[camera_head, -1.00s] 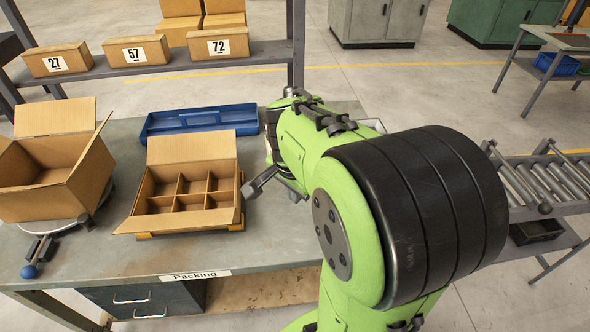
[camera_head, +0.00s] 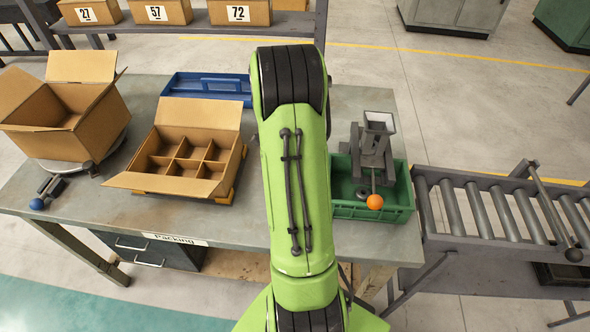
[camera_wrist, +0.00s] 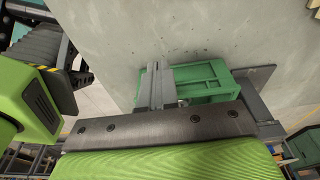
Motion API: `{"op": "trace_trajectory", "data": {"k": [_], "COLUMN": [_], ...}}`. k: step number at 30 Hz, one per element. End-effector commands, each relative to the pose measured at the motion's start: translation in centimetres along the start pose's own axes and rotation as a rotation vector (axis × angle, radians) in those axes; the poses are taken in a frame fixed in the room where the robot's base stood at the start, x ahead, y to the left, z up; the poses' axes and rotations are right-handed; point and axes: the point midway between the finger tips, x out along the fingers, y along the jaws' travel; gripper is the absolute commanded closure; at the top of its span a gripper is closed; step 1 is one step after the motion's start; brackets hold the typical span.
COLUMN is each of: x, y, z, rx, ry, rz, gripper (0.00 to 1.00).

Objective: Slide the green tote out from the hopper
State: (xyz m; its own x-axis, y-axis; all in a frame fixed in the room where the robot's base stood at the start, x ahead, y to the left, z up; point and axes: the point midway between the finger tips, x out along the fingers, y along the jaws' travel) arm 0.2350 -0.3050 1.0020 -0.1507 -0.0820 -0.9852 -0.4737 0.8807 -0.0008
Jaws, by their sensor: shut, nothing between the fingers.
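The green tote (camera_head: 398,210) sits at the right end of the workbench in the head view. The grey hopper (camera_head: 378,122) stands at its back, and its lower part overlaps the tote in the picture. A lever with an orange ball (camera_head: 375,202) hangs over the tote's front. The tote also shows in the wrist view (camera_wrist: 205,76), beyond my fingers. My gripper (camera_wrist: 153,68) is shut and empty, its fingers appearing near the tote's left end; contact cannot be told. In the head view my gripper is hidden behind my arm.
A roller conveyor (camera_head: 505,212) adjoins the bench on the right. An open divided carton (camera_head: 180,165), another open box (camera_head: 65,120) and a blue tray (camera_head: 207,88) occupy the left and back of the bench (camera_head: 240,222). Clear bench lies between the divided carton and my arm.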

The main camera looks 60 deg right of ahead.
Motion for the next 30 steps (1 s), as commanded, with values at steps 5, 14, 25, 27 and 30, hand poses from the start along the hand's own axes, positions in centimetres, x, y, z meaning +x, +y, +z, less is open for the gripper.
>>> {"op": "trace_trajectory", "data": {"k": [5, 14, 25, 27, 30], "x": [0.6, 2.6, 3.2, 3.2, 3.1], "y": [0.0, 0.0, 0.2, 0.3, 0.3], "z": [-4.1, -7.6, -7.4, -7.2, -6.1], "rx": [0.006, -0.003, -0.006, -0.007, -0.012], "ry": [0.001, 0.0, -0.002, -0.003, -0.004], "rz": [0.0, 0.0, 0.007, 0.009, 0.009], "gripper": [1.0, 1.0, 1.0, 1.0, 1.0]}}
